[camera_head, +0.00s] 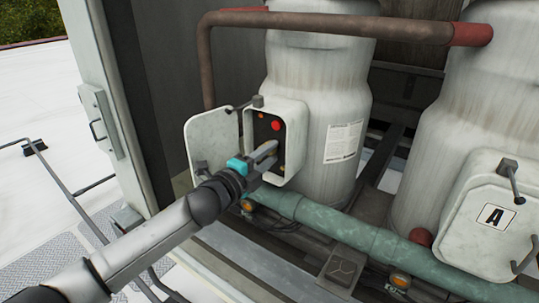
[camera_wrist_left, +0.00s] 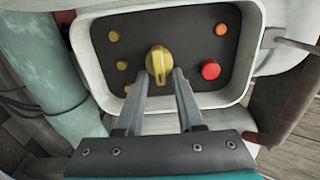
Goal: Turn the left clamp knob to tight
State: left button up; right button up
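A yellow knob (camera_wrist_left: 158,62) sits in the middle of a dark panel inside an open box on the left tank. Its grip ridge points roughly up and down in the left wrist view. My left gripper (camera_wrist_left: 164,76) is just in front of the knob, fingers apart, one tip toward each side of its lower part. I cannot tell whether they touch it. In the head view the left gripper (camera_head: 268,152) reaches into the open box (camera_head: 291,112) and hides most of the knob. No tight mark is legible. My right gripper is not in view.
A red button (camera_wrist_left: 210,70) and an orange lamp (camera_wrist_left: 221,29) are right of the knob; small yellow studs (camera_wrist_left: 122,66) are left. The open box lid (camera_head: 212,138) hangs left. A green pipe (camera_head: 345,232) runs below. A closed box marked A (camera_head: 490,222) is on the right tank.

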pick_arm(q)
jog(key=o, duration=0.4)
jog(key=shift+c, duration=0.2)
jog(key=b+v, duration=0.1)
jog(key=v, duration=1.4)
jog(key=shift+b, duration=0.4)
jog(key=shift+s+a, duration=0.1)
jog(key=shift+a, duration=0.05)
